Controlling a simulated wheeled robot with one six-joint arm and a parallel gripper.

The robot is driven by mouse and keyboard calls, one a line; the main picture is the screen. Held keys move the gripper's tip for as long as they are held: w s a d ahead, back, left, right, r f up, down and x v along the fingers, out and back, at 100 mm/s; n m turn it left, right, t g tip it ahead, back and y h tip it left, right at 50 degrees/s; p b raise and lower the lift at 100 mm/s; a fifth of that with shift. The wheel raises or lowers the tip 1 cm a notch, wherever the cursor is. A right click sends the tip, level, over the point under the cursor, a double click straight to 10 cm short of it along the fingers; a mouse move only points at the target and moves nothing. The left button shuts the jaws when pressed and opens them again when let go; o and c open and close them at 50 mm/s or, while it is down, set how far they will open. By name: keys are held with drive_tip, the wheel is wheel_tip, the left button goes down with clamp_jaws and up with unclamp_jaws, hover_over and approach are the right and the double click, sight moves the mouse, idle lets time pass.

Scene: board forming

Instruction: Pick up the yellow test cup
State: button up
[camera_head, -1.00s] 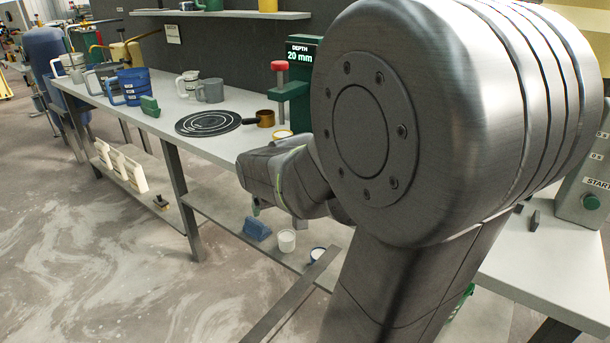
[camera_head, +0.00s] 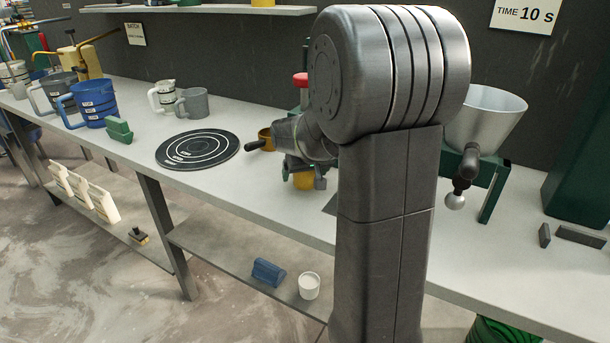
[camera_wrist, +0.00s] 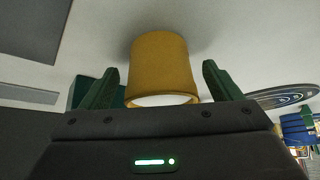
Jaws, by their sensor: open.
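The yellow test cup (camera_wrist: 161,65) stands on the bench top in the wrist view, straight ahead between the two green fingers of my gripper (camera_wrist: 162,85). The fingers are spread apart, one on each side, with a gap between each finger and the cup. In the head view the yellow cup (camera_head: 304,181) shows in part under my gripper (camera_head: 304,178), beside my arm. The rest of it is hidden by my gripper.
A black round plate with white rings (camera_head: 198,149) and a brass pan with a dark handle (camera_head: 266,139) lie left of my gripper. Grey (camera_head: 193,103) and blue (camera_head: 92,104) jugs stand farther left. A metal funnel (camera_head: 484,115) stands right of my arm.

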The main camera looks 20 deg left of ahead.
drive_tip(key=shift+w+a+f, duration=0.2)
drive_tip(key=shift+w+f, duration=0.05)
drive_tip(key=shift+f, duration=0.2)
drive_tip(key=c, duration=1.3)
drive_tip(key=shift+r, duration=0.25)
